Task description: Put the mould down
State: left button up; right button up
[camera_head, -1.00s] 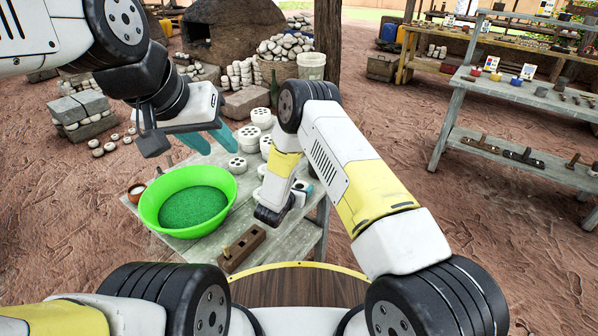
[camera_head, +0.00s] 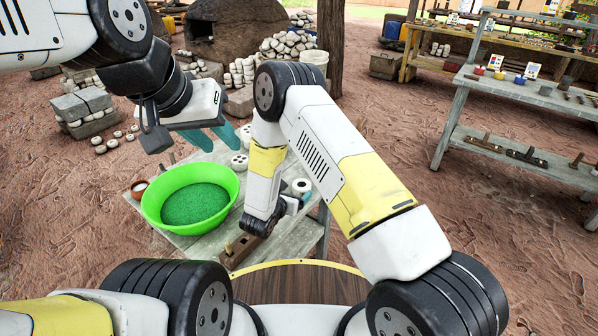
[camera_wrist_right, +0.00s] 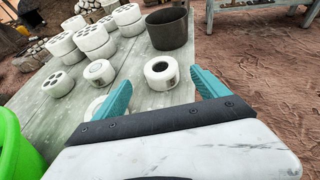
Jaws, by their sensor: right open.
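My right gripper (camera_wrist_right: 160,88) is open and empty over the table, its two teal fingers apart. A small white ring-like piece with a dark centre (camera_wrist_right: 162,72) stands just beyond the fingertips, apparently not held. A similar piece (camera_wrist_right: 99,72) stands to its left. A dark brown, open-topped cylinder (camera_wrist_right: 167,28) stands behind them. A brown wooden block (camera_head: 238,249) lies at the table's near edge, partly hidden by my right arm. I cannot tell which of these is the mould. My left gripper (camera_head: 212,137) is open above the table's far left, with nothing visible between its fingers.
Several white holed cylinders (camera_wrist_right: 93,38) stand at the left in the right wrist view. The grey table (camera_head: 288,241) has some bare room at its near right.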

jog(key=v, duration=0.3)
jog(key=shift+r, duration=0.1)
jog(key=s+d+r+m+g+h, duration=0.25)
jog(key=d+r+m, duration=0.35)
jog(key=d+r, duration=0.3)
jog(key=s+d+r+m+g+h, duration=0.2)
jog(key=d+r+m+g, duration=0.3)
jog(key=d+r, duration=0.4)
jog(key=s+d+r+m+g+y, duration=0.3)
jog(key=s+d+r+m, duration=0.3)
jog(key=s+r+m, duration=0.35)
jog(key=s+a+r+m+t+y, duration=0.4)
jog(key=s+a+r+m+y, duration=0.2)
jog(key=s+r+m+y, duration=0.2)
jog(key=s+r+m, duration=0.1)
jog(key=s+m, duration=0.1)
jog(key=s, duration=0.1)
jog(key=shift+s+m, duration=0.35)
jog(key=shift+s, duration=0.05)
jog(key=shift+w+d+r+y, duration=0.1)
jog(key=shift+y, duration=0.15)
